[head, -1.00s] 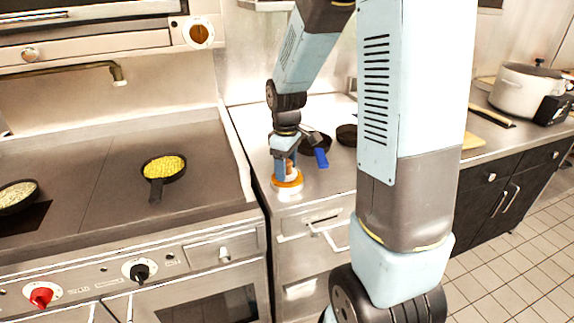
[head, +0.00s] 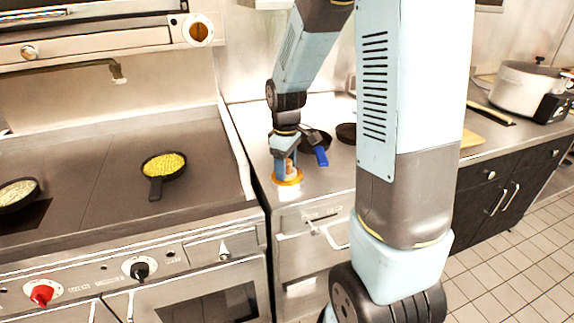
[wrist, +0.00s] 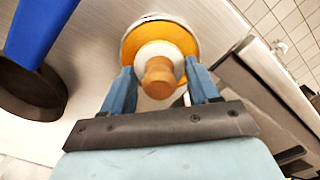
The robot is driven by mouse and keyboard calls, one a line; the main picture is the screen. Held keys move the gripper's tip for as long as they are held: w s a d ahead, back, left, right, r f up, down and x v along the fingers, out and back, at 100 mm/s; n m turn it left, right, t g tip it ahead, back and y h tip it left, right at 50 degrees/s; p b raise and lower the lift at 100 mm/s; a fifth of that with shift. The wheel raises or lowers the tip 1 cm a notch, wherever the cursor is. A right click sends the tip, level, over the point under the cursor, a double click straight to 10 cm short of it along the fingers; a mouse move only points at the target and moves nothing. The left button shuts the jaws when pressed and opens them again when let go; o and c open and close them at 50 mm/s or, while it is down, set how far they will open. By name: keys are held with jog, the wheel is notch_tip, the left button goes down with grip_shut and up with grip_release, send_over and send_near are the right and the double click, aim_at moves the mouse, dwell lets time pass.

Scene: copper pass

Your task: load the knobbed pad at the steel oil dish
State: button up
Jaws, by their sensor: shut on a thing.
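The knobbed pad (wrist: 158,78) has a round wooden knob on a pale round body. My gripper (wrist: 162,88) has its two blue fingers closed around it in the wrist view. The steel oil dish (wrist: 131,32) has a pale rim and an orange-yellow inside, and lies directly beyond the pad. In the head view my gripper (head: 287,171) points down at the dish (head: 287,182) near the front left of the steel counter. The pad's underside is hidden, so I cannot tell how firmly it touches the dish.
A dark pan with a blue handle (head: 321,156) lies close behind the dish, to its right. A small pan of yellow food (head: 164,166) stands on the griddle at left. The counter's front edge (head: 315,199) is close to the dish.

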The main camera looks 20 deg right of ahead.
dwell(0.6)
jog(key=shift+r, duration=3.45)
jog(key=w+d+f+m, duration=0.2)
jog(key=w+m, duration=0.1)
jog(key=w, duration=0.8)
jog(key=w+d+f+m, duration=0.2)
jog(key=w+d+m, duration=0.1)
jog(key=w, duration=0.8)
jog(key=w+d+f+m, duration=0.2)
jog(key=w+m, duration=0.1)
jog(key=w, duration=0.8)
jog(key=shift+w+d+f, duration=0.15)
jog(key=shift+w+d, duration=0.1)
jog(key=shift+w, duration=0.1)
